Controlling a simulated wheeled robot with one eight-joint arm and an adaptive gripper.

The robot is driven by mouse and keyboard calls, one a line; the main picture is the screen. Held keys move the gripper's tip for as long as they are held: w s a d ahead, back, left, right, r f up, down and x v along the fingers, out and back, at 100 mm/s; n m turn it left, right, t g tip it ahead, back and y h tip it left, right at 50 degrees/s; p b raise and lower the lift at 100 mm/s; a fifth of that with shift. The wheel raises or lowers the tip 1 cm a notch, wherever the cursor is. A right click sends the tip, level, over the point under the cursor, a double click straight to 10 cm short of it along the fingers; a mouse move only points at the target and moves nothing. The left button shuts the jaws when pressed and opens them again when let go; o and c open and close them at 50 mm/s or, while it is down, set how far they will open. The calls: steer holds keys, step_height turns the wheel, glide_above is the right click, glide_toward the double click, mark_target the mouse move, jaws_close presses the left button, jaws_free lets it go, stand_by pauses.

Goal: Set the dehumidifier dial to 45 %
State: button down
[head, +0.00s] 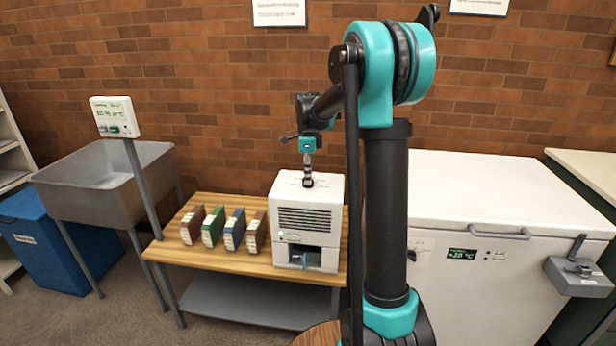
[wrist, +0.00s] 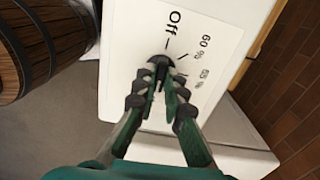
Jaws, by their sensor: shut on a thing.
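The white dehumidifier (head: 337,208) stands at the right end of the wooden bench in the head view. My gripper (head: 308,182) points down at its top. In the wrist view, the dehumidifier's top panel (wrist: 215,22) carries the printed labels "Off", "60 %" and a blurred one that looks like "55 %", with short tick marks. The small black dial (wrist: 159,62) lies between my fingertips (wrist: 160,76), and my gripper is shut on it. The fingers hide part of the dial and the other labels. I cannot tell which mark the dial points to.
Several coloured archival boxes (head: 228,229) stand left of the dehumidifier on the wooden bench (head: 190,254). A grey sink (head: 95,185) and a display on a post (head: 115,117) are further left. A white chest freezer (head: 480,190) stands right. A wooden barrel (wrist: 40,45) shows in the wrist view.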

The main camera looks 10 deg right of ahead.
steer(key=shift+m, duration=0.4)
steer(key=c, duration=1.6)
jaws_free()
step_height(320, 180, up, 12)
steer(key=s+d+f+n+t, duration=0.2)
steer(key=s+f+n, duration=0.8)
steer(key=s, duration=0.5)
steer(key=s+d+f+n+t, duration=0.1)
steer(key=s+f+n+t, duration=0.1)
steer(key=s+f+n, duration=0.9)
steer(key=s+f, duration=0.2)
steer(key=s, duration=0.2)
steer(key=shift+s+d+f+n, duration=0.15)
steer(key=shift+s+d+n, duration=0.15)
steer(key=shift+s+d, duration=0.05)
